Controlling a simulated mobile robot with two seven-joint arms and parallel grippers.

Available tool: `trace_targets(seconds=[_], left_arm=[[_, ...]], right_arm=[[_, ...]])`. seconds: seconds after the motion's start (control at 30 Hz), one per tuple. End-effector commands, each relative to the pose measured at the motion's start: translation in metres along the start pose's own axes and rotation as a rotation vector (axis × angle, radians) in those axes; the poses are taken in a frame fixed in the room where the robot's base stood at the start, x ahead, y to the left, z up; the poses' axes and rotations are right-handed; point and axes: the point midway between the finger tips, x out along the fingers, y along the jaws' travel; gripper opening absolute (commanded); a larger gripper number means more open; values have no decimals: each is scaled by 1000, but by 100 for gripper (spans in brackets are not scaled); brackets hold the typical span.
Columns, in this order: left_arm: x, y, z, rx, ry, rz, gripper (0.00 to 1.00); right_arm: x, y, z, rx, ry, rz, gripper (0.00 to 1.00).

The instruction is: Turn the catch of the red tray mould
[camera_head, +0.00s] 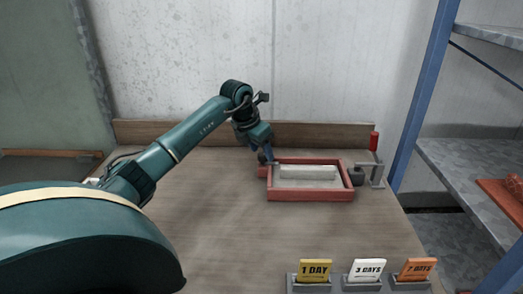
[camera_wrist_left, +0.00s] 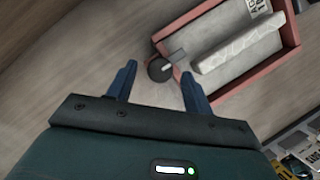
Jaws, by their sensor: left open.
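The red tray mould (camera_head: 310,195) lies on the table at the right of centre, with pale grey material (camera_head: 306,172) inside it. It also shows at the upper right of the left wrist view (camera_wrist_left: 262,68). Its catch, a dark round knob (camera_wrist_left: 157,71) with a small grey lever, sits at the mould's corner, and my gripper mostly hides it in the head view. My left gripper (camera_head: 264,157) is at the mould's left side. In the left wrist view its open fingers (camera_wrist_left: 159,74) stand on either side of the knob, with visible gaps. My right gripper is not in view.
A stand with a red handle (camera_head: 374,142) and a dark round part (camera_head: 356,176) stand right of the mould. Holders with cards marked 1 DAY (camera_head: 314,270), 3 DAYS (camera_head: 366,270) and 7 DAYS (camera_head: 415,269) stand at the front. The wooden table's middle (camera_head: 215,215) is clear.

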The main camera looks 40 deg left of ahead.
Motion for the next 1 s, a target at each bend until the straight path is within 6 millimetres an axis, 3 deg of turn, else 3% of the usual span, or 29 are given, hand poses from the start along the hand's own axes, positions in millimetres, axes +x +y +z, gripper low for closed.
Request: trace_targets(seconds=[0.13,0.43,1.0], left_arm=[[11,0,0,0,0,-1,51],[13,0,0,1,0,0,51],[13,0,0,1,0,-1,7]], right_arm=[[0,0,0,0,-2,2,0],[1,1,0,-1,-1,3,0],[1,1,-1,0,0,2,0]])
